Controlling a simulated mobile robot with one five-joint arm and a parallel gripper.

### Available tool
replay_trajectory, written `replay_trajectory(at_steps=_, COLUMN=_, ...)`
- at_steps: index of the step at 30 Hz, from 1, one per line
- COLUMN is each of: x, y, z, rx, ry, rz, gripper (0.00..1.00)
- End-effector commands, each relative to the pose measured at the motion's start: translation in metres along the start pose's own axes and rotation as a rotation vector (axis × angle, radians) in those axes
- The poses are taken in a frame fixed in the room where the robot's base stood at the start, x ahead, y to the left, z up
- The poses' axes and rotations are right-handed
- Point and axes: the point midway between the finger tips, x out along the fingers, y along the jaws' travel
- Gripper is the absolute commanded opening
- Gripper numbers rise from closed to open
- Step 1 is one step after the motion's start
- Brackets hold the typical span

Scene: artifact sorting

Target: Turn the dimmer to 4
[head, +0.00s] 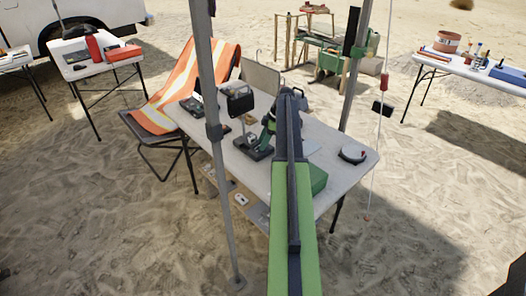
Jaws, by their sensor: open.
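My green and black arm reaches up from the bottom middle over the white table (222,152). Its far end bends down behind the upper link, and my gripper (264,143) is small and partly hidden there, low over the table middle. It looks open and empty. I cannot make out a dimmer with numbers for sure. A round white device (353,153) with a dark rim lies at the table's right end, apart from my gripper. A black box (382,109) hangs beside a thin cord right of the table. No dial setting is readable.
A grey canopy pole (213,133) stands in front of the table's left part, another (357,75) behind it. An orange striped chair (190,85) is at left. Sand right of the table is open.

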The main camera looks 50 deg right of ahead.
Motion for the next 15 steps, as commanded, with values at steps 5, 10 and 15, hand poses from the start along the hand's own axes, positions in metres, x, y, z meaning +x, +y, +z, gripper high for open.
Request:
replay_trajectory(at_steps=5, x=0.0051, y=0.0000, z=-0.0003, rx=0.000, ry=0.000, rz=0.000, gripper=0.47)
replay_trajectory(at_steps=10, x=0.0043, y=0.0000, z=-0.0002, rx=0.001, ry=0.000, rz=0.000, gripper=0.40)
replay_trajectory(at_steps=15, x=0.0042, y=0.0000, z=0.0001, rx=0.001, ry=0.000, rz=0.000, gripper=0.18)
